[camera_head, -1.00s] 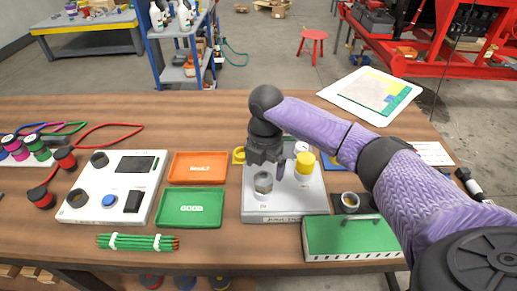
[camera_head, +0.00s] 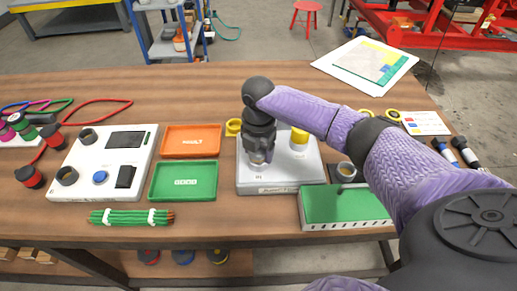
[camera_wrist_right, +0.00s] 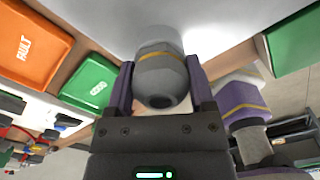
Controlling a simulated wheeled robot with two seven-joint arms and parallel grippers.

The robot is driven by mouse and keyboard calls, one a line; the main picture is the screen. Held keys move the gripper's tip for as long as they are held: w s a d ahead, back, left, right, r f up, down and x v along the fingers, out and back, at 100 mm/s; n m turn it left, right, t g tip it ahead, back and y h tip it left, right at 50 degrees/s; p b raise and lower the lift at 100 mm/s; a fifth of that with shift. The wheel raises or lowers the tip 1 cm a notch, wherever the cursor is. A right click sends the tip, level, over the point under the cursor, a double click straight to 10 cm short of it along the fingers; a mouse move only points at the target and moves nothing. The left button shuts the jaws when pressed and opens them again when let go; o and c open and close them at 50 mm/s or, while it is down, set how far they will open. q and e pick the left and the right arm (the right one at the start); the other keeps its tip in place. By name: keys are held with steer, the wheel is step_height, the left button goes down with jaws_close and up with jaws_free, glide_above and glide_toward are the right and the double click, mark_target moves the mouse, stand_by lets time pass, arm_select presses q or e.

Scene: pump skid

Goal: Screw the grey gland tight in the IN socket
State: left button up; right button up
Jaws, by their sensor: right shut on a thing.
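The grey gland (camera_wrist_right: 160,78), with a thin yellowish band, sits between the fingers of my right gripper (camera_wrist_right: 160,92) in the right wrist view. The gripper is shut on it. In the head view my right gripper (camera_head: 260,148) points down over the front left of the light grey block (camera_head: 283,183), at the IN socket. The gland's lower end (camera_head: 258,158) just shows below the fingers there. The socket is mostly hidden, so I cannot tell how deep the gland sits. My left gripper is not in view.
A yellow cap (camera_head: 299,136) stands on the block, right of my gripper. A green box (camera_head: 345,207) lies to the right. The orange FAULT tray (camera_head: 191,141) and green GOOD tray (camera_head: 183,181) lie left. A white control panel (camera_head: 105,160) is farther left.

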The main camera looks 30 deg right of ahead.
steer(key=o, duration=0.6)
steer(key=c, duration=0.6)
steer(key=shift+r+m+p, duration=0.25)
steer(key=shift+m+p, duration=0.35)
steer(key=shift+p, duration=0.1)
steer(key=shift+m+p, duration=0.7)
steer(key=shift+m, duration=0.1)
steer(key=shift+f+m+p, duration=0.2)
steer(key=shift+m+p, duration=0.25)
steer(key=shift+m, duration=0.45)
steer(key=m+p, duration=0.2)
steer(key=shift+r+m, duration=0.15)
steer(key=shift+m, duration=0.85)
steer(key=shift+m+p, duration=0.3)
steer(key=o, duration=1.2)
steer(key=shift+f, duration=0.2)
